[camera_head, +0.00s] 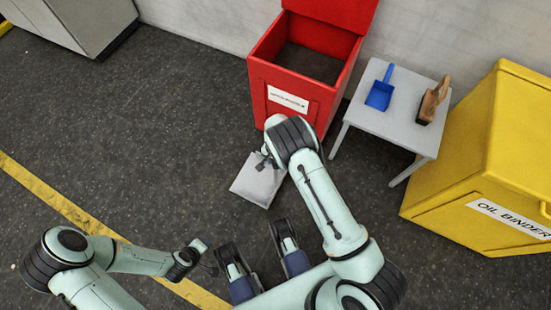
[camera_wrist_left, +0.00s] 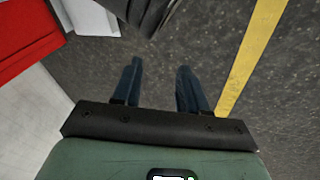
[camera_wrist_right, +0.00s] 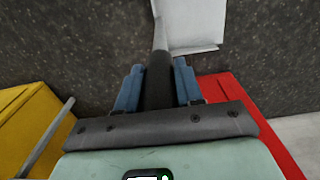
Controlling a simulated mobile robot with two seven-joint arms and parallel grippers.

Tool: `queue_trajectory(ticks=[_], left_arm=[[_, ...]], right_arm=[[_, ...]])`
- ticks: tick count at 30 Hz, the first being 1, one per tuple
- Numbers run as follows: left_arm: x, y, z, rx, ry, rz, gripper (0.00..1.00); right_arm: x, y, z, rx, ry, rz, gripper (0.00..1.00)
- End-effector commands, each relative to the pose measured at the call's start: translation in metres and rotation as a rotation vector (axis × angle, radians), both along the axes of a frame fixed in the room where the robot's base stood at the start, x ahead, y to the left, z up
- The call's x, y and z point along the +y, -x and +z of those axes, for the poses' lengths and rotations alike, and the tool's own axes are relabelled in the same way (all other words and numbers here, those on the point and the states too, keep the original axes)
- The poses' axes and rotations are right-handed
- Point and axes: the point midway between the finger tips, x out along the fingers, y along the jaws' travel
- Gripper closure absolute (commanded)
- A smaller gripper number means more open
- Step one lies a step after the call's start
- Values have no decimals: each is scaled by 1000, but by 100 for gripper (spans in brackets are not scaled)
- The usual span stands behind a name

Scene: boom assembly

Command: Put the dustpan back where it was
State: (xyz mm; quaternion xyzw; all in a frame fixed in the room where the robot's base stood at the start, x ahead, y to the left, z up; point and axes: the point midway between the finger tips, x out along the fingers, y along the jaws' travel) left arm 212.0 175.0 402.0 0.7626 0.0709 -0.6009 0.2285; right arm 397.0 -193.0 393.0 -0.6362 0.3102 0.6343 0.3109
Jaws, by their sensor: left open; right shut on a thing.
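The dustpan has a pale grey metal pan (camera_head: 258,181) and a dark handle. In the head view it is in front of the red bin, over the dark floor. My right gripper (camera_head: 265,161) is shut on its handle, partly hidden by my wrist. In the right wrist view the dark handle (camera_wrist_right: 158,88) lies between the blue fingers (camera_wrist_right: 158,66), and the pan (camera_wrist_right: 190,25) extends away from them. I cannot tell how high the pan is above the floor. My left gripper (camera_wrist_left: 158,68) is open and empty above the floor, left of the dustpan in the head view.
An open red bin (camera_head: 284,101) stands against the wall. A small grey table (camera_head: 386,128) to its right holds a blue scoop (camera_head: 381,91) and a wooden brush (camera_head: 433,100). A yellow oil binder box (camera_head: 460,170) stands at the right. The floor left of the bin is clear.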

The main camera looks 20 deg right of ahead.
Motion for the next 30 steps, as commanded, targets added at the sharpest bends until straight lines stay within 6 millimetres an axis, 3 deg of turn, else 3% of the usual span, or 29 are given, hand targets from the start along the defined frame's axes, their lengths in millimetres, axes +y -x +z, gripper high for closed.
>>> queue_trajectory(ticks=[3, 9, 24, 25, 27, 30], left_arm=[[3, -5, -6, -11, -7, 6, 57], [5, 12, -20, 44, -3, 7, 57], [6, 16, -23, 59, -3, 7, 57], [6, 17, -23, 61, -2, 8, 57], [6, 17, -23, 60, -3, 8, 57], [6, 16, -23, 60, -2, 8, 57]], right_arm=[[0, -1, -15, -2, -1, 0, 100], [0, -2, -37, -4, 0, 1, 100], [0, -2, -39, -4, -1, 0, 100], [0, 1, -41, 1, 0, 1, 61], [0, 1, -41, 1, 0, 0, 38], [0, 1, -41, 1, 0, 1, 38]])
